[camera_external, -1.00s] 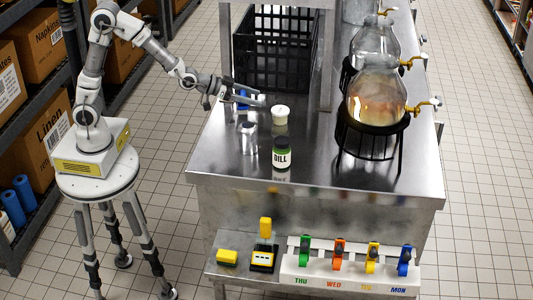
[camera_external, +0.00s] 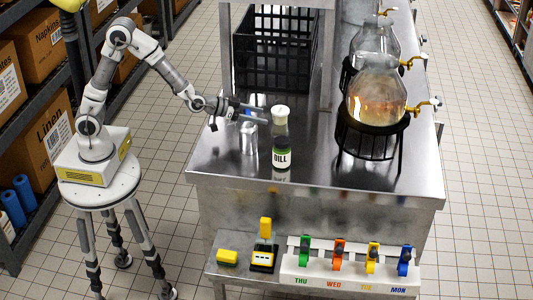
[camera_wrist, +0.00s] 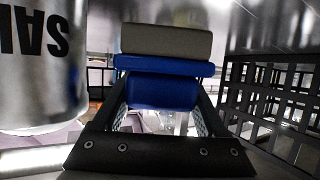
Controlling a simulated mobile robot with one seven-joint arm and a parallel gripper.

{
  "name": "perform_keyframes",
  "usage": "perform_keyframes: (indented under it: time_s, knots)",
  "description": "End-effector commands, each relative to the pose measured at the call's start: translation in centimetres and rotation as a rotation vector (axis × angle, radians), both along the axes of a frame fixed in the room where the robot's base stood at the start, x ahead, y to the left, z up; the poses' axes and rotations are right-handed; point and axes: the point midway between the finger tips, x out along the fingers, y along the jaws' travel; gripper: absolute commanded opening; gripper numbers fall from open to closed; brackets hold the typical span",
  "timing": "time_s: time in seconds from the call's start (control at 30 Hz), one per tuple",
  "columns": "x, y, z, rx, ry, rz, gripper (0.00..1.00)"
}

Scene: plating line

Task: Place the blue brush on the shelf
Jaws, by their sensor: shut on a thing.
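The blue brush (camera_external: 246,112) is between the fingers of my gripper (camera_external: 254,113), above the steel counter near its left side. In the wrist view the brush (camera_wrist: 165,91) lies across the fingers, its blue body toward me and a grey-beige part at the far end. My gripper (camera_wrist: 165,103) is shut on it. I cannot tell which surface is the task's shelf; a dark rack shelf (camera_external: 42,230) stands at the far left.
A metal shaker (camera_external: 249,139) stands just below my gripper and shows large at left in the wrist view (camera_wrist: 40,70). A dill jar (camera_external: 281,150) stands right of it. A black crate (camera_external: 270,50) and glass dispensers (camera_external: 375,95) are behind. Free counter lies front right.

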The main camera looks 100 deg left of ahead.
Motion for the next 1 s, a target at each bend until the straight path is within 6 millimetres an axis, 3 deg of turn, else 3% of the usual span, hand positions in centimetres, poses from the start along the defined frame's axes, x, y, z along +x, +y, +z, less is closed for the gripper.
perform_keyframes:
  time_s: [0.1, 0.5, 0.53, 0.6, 0.67, 1.0]
  knots:
    - [0.0, 0.1, -2.0, 0.0, 0.002, 0.001, 0.17]
    - [0.0, 0.0, -2.5, 0.0, -0.001, 0.0, 0.17]
    - [0.0, 0.0, -2.5, -0.001, 0.0, 0.0, 0.76]
    - [0.0, 0.0, -2.4, -0.001, 0.0, 0.0, 0.89]
    - [0.0, 0.0, -2.4, -0.001, 0.0, 0.0, 1.0]
    - [0.0, 0.0, -2.0, -0.001, 0.0, 0.0, 1.0]
